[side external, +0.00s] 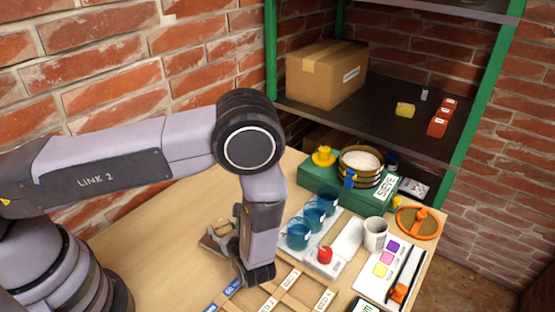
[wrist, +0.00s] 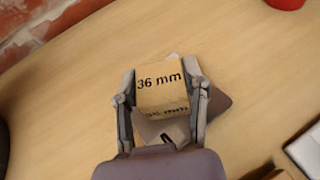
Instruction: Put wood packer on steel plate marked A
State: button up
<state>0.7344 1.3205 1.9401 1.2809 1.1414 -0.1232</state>
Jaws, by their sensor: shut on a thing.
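The wood packer (wrist: 162,98) is a light wooden block marked "36 mm" in the wrist view. My gripper (wrist: 160,76) is shut on it, with one finger at each side. A dark grey-brown plate (wrist: 218,102) lies beneath and shows past the right finger. A pale patch with a black mark (wrist: 168,138) shows just below the block; its letter is mostly hidden. I cannot tell whether the packer touches the plate or hangs above it. In the side view my gripper (side external: 238,238) is low over the table, and the arm hides most of the packer and plate.
Blue cups (side external: 298,236), a red-knobbed item (side external: 324,256), a white mug (side external: 375,234) and a green sieve case (side external: 325,180) stand to the right. A labelled wooden tray (side external: 290,295) lies in front. The table (side external: 150,225) left of my gripper is bare.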

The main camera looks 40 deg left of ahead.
jog(key=o, duration=1.1)
jog(key=shift+f, duration=0.1)
